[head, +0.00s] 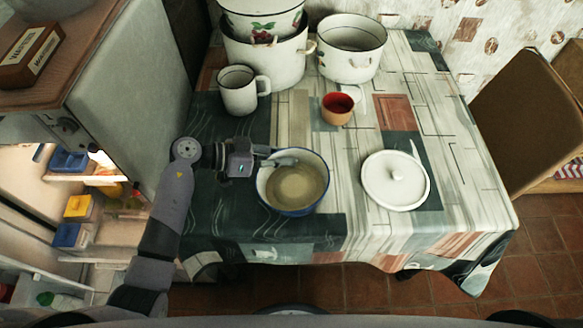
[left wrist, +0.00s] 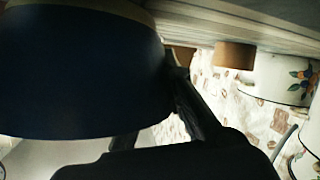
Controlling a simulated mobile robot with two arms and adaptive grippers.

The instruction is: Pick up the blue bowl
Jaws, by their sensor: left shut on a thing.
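The blue bowl (head: 294,187), blue outside and rim with a pale tan inside, is near the front edge of the table in the head view. My left gripper (head: 285,161) reaches in from the left and is shut on the bowl's upper-left rim. In the left wrist view the dark blue outside of the bowl (left wrist: 85,75) fills the upper left, close to the camera and against the dark finger. I cannot tell whether the bowl touches the table. My right gripper does not show.
A white lid (head: 395,181) lies right of the bowl. An orange cup (head: 337,110) and a white mug (head: 238,92) stand behind it. White pots (head: 352,52) stand at the back.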

